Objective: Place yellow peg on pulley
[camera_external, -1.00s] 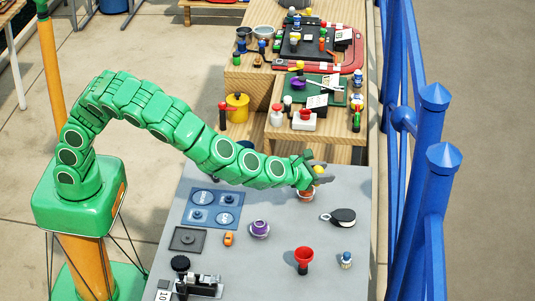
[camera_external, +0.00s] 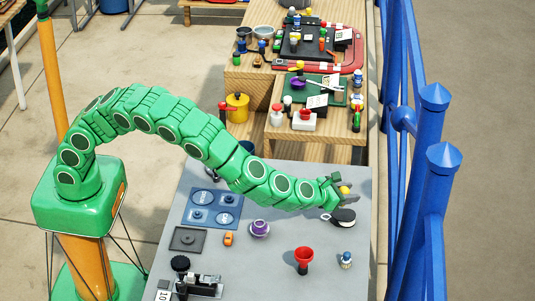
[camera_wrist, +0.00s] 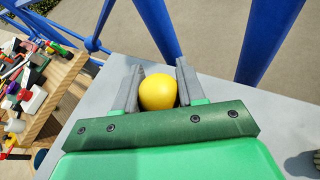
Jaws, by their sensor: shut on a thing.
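The yellow peg shows as a round yellow top (camera_wrist: 158,92) between my two grey fingers in the wrist view; its lower part is hidden. My gripper (camera_external: 348,189) is shut on the peg, which also shows as a small yellow spot (camera_external: 345,190) in the external view. A black rounded piece with a pale edge (camera_external: 345,216), which looks like the pulley, lies on the grey table near its right edge. In the external view my gripper is just above and beyond it; I cannot tell the height gap.
A blue railing (camera_external: 437,200) runs along the right. The table's middle is fairly clear.

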